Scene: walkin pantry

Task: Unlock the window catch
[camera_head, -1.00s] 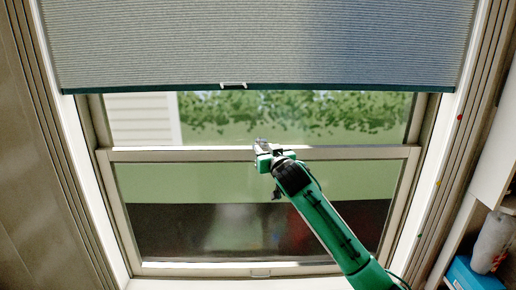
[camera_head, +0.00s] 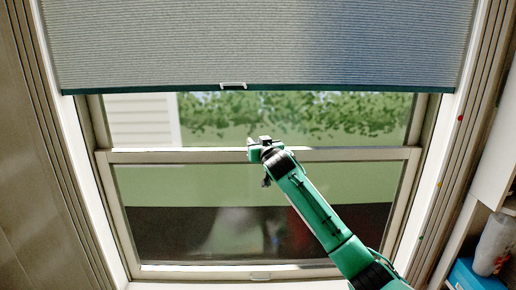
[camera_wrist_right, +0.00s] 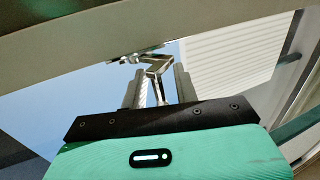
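The window catch (camera_wrist_right: 156,72) is a small bent metal lever, seen in the right wrist view below the window's grey rail (camera_wrist_right: 150,27). My right gripper (camera_wrist_right: 160,82) is open, with one finger on each side of the lever. Whether either finger touches it I cannot tell. In the head view, my right gripper (camera_head: 258,143) is at the middle rail of the sash window (camera_head: 350,154), near its centre. It hides the catch there. My left gripper is not in view.
A shelf at the lower right holds a blue box (camera_head: 474,276) and a pale roll (camera_head: 492,244). The lower window area left of my arm is free.

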